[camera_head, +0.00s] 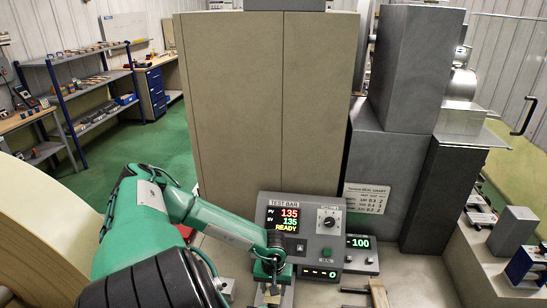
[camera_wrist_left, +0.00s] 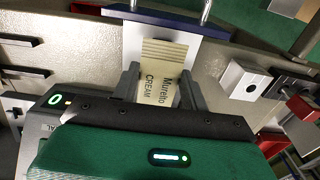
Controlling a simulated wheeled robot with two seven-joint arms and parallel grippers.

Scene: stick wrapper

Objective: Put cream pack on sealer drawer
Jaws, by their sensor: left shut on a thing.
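In the left wrist view, the cream pack (camera_wrist_left: 164,75) is a flat cream-coloured sachet with brown stripes and the words "Murello CREAM". My left gripper (camera_wrist_left: 160,82) is shut on it, with one dark finger at each side. The pack's far striped end overlaps a white plate with two metal rods (camera_wrist_left: 207,52), which looks like the sealer drawer. I cannot tell whether the pack touches the plate. In the head view, my left gripper (camera_head: 270,284) is low in front of the grey sealer panel (camera_head: 312,262) reading "TEST BAR" and "READY". The pack is not clear there. My right gripper is not in view.
A small display reading 100 (camera_head: 360,243) stands right of the panel. A tall beige cabinet (camera_head: 270,100) rises behind it. Grey blocks (camera_head: 405,75) stand at right. A light block with a dark hole (camera_wrist_left: 245,82) lies right of the gripper.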

